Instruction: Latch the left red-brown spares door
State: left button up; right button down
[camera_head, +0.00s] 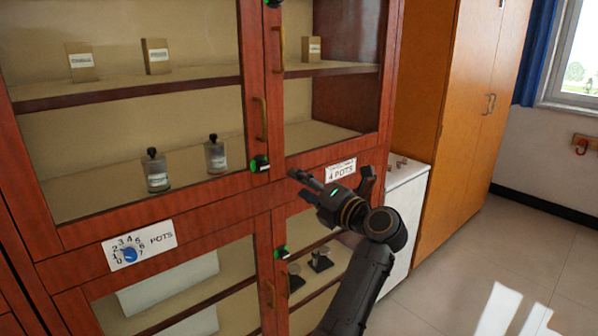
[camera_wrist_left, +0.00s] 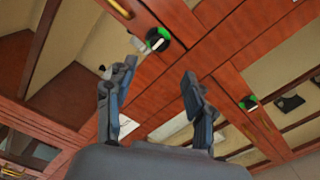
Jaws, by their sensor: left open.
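The red-brown cabinet has a glazed upper left door (camera_head: 240,90), which looks flush with its frame. A brass handle (camera_head: 260,118) is on its right edge, and a black-and-green latch knob (camera_head: 260,163) is at its lower right corner. A knob of this kind shows in the left wrist view (camera_wrist_left: 157,39), beyond the fingers, with a white mark on it. Whether it is latched I cannot tell. My left gripper (camera_head: 331,175) is open and empty, right of the knob and apart from it; its fingers also show in the left wrist view (camera_wrist_left: 160,70). My right gripper is not in view.
Another latch knob (camera_head: 281,252) is on the lower doors, and one more (camera_head: 272,2) is at the top. A dial plate (camera_head: 140,245) and a "4 POTS" label (camera_head: 340,169) are on the frame. A white counter (camera_head: 407,205) and a wooden cupboard (camera_head: 455,130) stand right. The floor there is clear.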

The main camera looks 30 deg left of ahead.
aim_at(265, 167)
pick_arm(q)
jog(key=x, duration=0.4)
jog(key=p+x, duration=0.1)
jog(key=x, duration=0.3)
jog(key=p+x, duration=0.1)
jog(key=x, duration=0.4)
jog(key=shift+s+a, duration=0.2)
jog(key=shift+s, duration=0.05)
jog(key=shift+w+a, duration=0.15)
jog(key=shift+a, duration=0.15)
jog(key=shift+c, duration=0.2)
grip_shut()
